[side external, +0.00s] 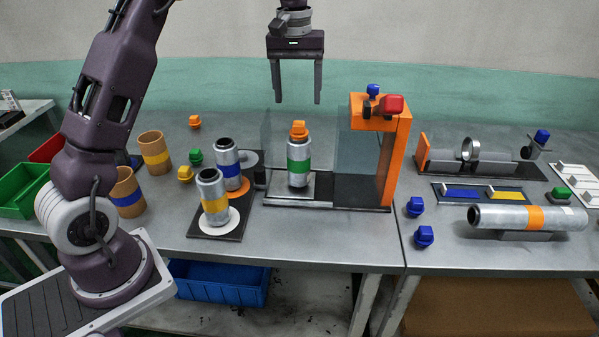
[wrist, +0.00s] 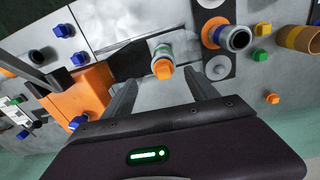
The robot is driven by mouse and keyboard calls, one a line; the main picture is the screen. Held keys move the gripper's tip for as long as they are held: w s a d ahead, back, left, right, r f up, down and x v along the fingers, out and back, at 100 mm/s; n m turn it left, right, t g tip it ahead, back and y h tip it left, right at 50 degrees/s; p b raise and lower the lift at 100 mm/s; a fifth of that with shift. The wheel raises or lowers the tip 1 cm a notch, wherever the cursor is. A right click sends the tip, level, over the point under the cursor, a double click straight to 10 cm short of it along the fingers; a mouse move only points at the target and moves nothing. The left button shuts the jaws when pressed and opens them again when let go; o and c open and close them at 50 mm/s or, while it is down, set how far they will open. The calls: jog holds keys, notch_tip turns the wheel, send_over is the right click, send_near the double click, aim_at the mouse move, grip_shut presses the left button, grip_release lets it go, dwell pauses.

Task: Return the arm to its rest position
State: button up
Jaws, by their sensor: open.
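My gripper (side external: 297,100) is raised above the back of the grey table (side external: 330,233), with its two fingers apart and nothing between them. It hangs higher than the green-banded silver canister (side external: 299,168), which stands upright with an orange cap (side external: 299,129) on top in the clear-walled station. In the wrist view my gripper (wrist: 163,95) is also open, and the orange-capped canister (wrist: 162,62) shows beyond the fingertips, apart from them.
An orange post (side external: 394,155) with a red knob (side external: 391,105) stands right of the canister. Blue-banded (side external: 229,168) and yellow-banded (side external: 213,198) canisters stand left. An orange-banded roll (side external: 530,218) lies at right. Loose caps and cardboard tubes (side external: 154,152) sit about; the air around my gripper is clear.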

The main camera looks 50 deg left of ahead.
jog(key=s+d+r+m+t, duration=0.1)
jog(key=s+d+r+m, duration=0.1)
jog(key=s+d+r, duration=0.45)
jog(key=s+d+r+m+t, duration=0.2)
jog(key=s+d, duration=0.1)
jog(key=s, duration=0.6)
jog(key=s+d+f+m+t, duration=0.1)
jog(key=s+d+f+m, duration=0.1)
jog(key=s, duration=0.6)
jog(key=s+d+f+m+t, duration=0.1)
jog(key=s+d+f+m, duration=0.1)
jog(key=s, duration=0.6)
jog(key=shift+f, duration=0.7)
